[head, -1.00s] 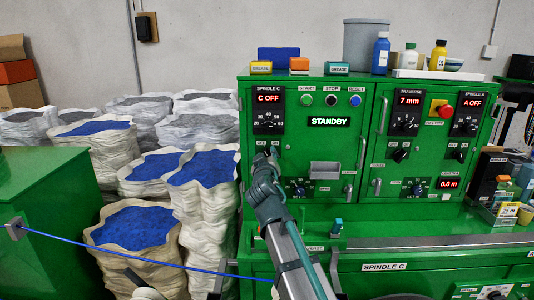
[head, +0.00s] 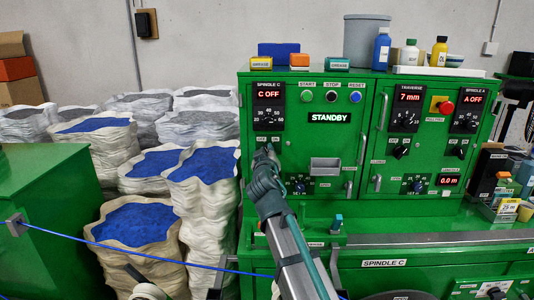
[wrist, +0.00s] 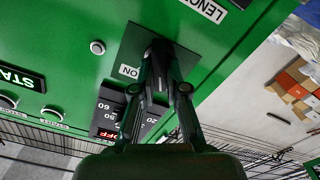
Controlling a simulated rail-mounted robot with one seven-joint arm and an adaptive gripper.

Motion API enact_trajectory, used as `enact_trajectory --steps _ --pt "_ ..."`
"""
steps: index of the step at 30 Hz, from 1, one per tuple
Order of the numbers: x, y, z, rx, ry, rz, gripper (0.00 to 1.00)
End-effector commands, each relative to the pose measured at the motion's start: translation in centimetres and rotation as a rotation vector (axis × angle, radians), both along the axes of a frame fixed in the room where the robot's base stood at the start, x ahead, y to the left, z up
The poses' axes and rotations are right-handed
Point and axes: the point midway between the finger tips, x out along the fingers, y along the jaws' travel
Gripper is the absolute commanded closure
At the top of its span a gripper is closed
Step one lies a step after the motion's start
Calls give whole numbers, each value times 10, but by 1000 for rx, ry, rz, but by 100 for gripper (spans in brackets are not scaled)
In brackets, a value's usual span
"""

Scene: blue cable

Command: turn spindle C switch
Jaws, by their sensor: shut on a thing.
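The spindle C switch is a dark knob (wrist: 158,52) on a black plate, with an ON label beside it in the wrist view. My gripper (wrist: 160,75) is shut on this knob, its two fingers on either side of it. In the head view my gripper (head: 266,152) reaches the panel just below the spindle C dial (head: 268,119) and hides most of the switch. The red spindle C display (head: 268,94) reads C OFF. The green central display (head: 328,118) reads STANDBY.
Start, stop and reset buttons (head: 331,96) are right of the spindle C dial. A small grey tray (head: 325,164) juts from the panel right of my gripper. A blue cable (head: 150,257) crosses low behind my arm. Blue-topped stacks (head: 137,222) stand left.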

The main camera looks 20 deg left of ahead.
Motion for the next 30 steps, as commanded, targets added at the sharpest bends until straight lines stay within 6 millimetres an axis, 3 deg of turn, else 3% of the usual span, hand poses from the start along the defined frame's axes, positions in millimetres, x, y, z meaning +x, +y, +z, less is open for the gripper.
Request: enact_trajectory --steps 11,30 --pt "2 -1 -7 180 58 0 100" --pt "4 -5 -5 725 249 0 100"
